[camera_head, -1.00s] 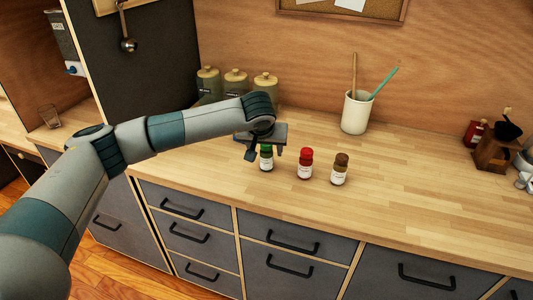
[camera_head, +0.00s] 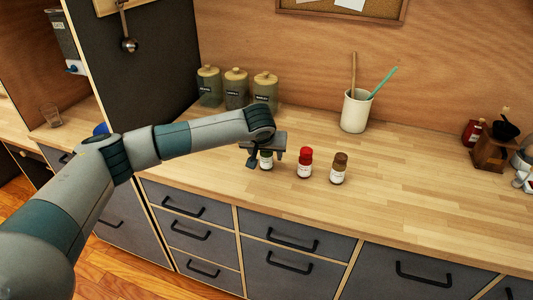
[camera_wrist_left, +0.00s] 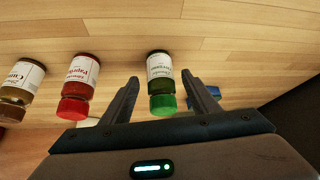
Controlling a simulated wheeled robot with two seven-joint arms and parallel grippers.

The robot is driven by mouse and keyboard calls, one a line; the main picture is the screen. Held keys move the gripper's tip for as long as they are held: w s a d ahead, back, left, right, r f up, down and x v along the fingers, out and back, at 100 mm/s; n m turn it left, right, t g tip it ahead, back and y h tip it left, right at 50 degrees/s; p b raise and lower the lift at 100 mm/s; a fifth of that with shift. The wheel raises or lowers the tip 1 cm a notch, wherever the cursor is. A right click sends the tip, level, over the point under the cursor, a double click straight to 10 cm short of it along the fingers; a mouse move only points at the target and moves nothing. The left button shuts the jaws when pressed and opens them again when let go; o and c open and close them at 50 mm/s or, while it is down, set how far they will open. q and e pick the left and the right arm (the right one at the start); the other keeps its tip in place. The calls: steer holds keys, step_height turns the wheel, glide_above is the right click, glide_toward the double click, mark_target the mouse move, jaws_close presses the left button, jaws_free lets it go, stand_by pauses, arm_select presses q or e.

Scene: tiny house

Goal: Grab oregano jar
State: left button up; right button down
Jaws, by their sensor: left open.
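The green-capped jar (camera_head: 266,163) stands upright on the wooden counter, leftmost in a row of three small jars. In the head view my left gripper (camera_head: 265,157) hides its cap. In the left wrist view the green-capped jar (camera_wrist_left: 161,84) lies between the two spread fingers of my left gripper (camera_wrist_left: 160,77), with a gap on each side. Its label is too small to read surely. The red-capped jar (camera_head: 305,163), labelled like paprika in the wrist view (camera_wrist_left: 78,87), and the brown-capped jar (camera_head: 339,168) stand to its right. My right gripper is out of view.
Several canisters (camera_head: 236,90) stand behind my left gripper by the dark side panel. A white cup (camera_head: 355,112) with utensils stands at the back. A wooden block (camera_head: 493,152) is at the far right. The counter right of the jars is clear.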

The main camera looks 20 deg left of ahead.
mark_target(267, 157)
arm_select(q)
steer(key=shift+p+x, duration=0.3)
steer(key=shift+x, duration=0.7)
steer(key=shift+f, duration=0.4)
steer(key=shift+w+f, duration=0.1)
steer(key=shift+f, duration=0.05)
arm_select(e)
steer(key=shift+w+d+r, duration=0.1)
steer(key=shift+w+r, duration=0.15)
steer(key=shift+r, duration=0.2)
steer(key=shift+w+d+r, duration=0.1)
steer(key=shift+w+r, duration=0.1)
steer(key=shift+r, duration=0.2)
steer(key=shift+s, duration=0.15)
arm_select(q)
steer(key=shift+c, duration=1.2)
steer(key=c, duration=1)
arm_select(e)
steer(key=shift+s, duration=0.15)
